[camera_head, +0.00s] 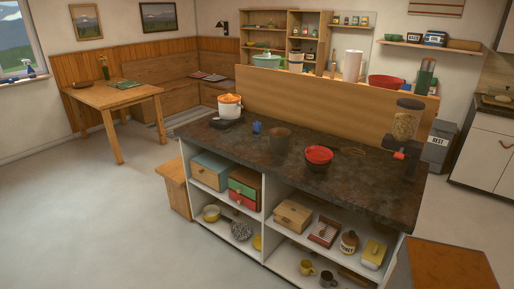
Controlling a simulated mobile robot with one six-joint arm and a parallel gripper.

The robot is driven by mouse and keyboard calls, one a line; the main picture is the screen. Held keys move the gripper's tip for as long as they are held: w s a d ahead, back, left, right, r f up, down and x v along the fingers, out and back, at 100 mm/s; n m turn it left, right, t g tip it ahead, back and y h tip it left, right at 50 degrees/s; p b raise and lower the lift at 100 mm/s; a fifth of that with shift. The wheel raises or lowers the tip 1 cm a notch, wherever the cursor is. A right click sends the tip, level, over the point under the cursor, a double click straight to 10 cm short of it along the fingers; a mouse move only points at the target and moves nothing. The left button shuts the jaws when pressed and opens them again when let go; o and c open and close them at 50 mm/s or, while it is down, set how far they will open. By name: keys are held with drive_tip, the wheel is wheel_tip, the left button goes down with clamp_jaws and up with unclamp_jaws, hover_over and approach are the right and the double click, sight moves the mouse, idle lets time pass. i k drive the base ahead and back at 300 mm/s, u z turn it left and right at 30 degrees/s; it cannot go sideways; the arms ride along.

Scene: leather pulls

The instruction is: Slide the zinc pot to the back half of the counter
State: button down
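My gripper is not in view.
A white pot with orange contents (229,107) stands at the counter's left end. A dispenser with a clear hopper (407,120) stands at the right end. A wooden panel (320,108) rises along the back edge. Open floor (110,220) lies in front and left.

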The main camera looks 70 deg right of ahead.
sight(279, 141)
drive_tip(key=z, duration=1.1)
drive_tip(key=k, duration=0.1)
drive_tip(key=u, duration=2.6)
drive_tip(key=k, duration=2.25)
drive_tip(key=z, duration=0.95)
